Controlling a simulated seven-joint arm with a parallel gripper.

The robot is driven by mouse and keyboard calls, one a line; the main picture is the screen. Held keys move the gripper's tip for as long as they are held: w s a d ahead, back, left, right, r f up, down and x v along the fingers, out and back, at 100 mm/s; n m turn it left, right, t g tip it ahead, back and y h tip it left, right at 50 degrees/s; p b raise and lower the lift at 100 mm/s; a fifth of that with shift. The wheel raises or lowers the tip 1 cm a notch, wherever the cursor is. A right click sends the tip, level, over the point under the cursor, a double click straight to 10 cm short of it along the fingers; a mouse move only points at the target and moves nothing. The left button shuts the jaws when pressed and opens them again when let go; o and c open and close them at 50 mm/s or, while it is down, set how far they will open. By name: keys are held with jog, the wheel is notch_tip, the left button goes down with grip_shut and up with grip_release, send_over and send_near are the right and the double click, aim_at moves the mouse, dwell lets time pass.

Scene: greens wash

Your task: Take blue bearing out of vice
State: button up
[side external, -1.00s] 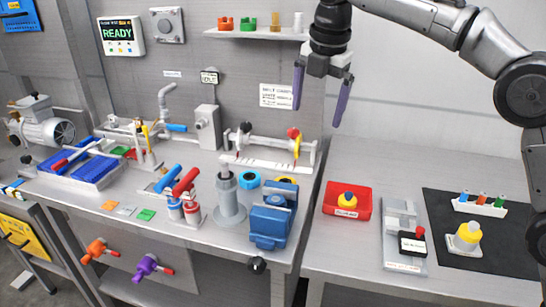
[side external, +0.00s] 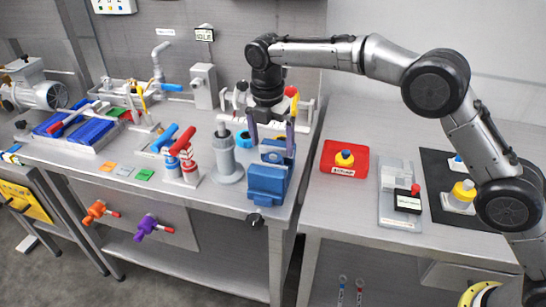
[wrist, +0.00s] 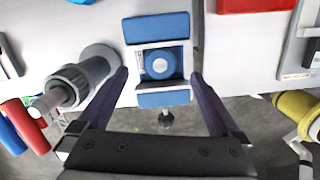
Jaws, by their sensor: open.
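The blue vice (side external: 268,183) stands at the front right of the steel bench; it also shows in the wrist view (wrist: 157,27). A round blue bearing (wrist: 159,65) with a pale centre sits between the vice's two jaws in the wrist view. In the side view the bearing is hard to make out behind the fingers and vice. My gripper (side external: 272,142) points down above the vice, open and empty. In the wrist view its two purple fingers (wrist: 159,76) lie on either side of the bearing and apart from it.
A grey cylindrical post (side external: 225,155) stands close left of the vice. A loose blue ring (side external: 243,139) lies behind. Red and blue handled fittings (side external: 182,160) stand further left.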

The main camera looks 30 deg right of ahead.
aim_at(273, 158)
jog(key=shift+w+d+f, duration=0.1)
jog(key=shift+d+f, duration=0.05)
jog(key=shift+f, duration=1.4)
jog(key=shift+w+d+f, duration=0.1)
jog(key=shift+d+f, duration=0.05)
jog(key=shift+f, duration=1.4)
grip_shut()
jog(key=shift+r, duration=0.15)
jog(key=shift+a, duration=0.1)
jog(key=shift+r, duration=0.3)
notch_tip(273, 158, up, 10)
dwell(0.9)
jog(key=shift+r, duration=0.25)
dwell(0.4)
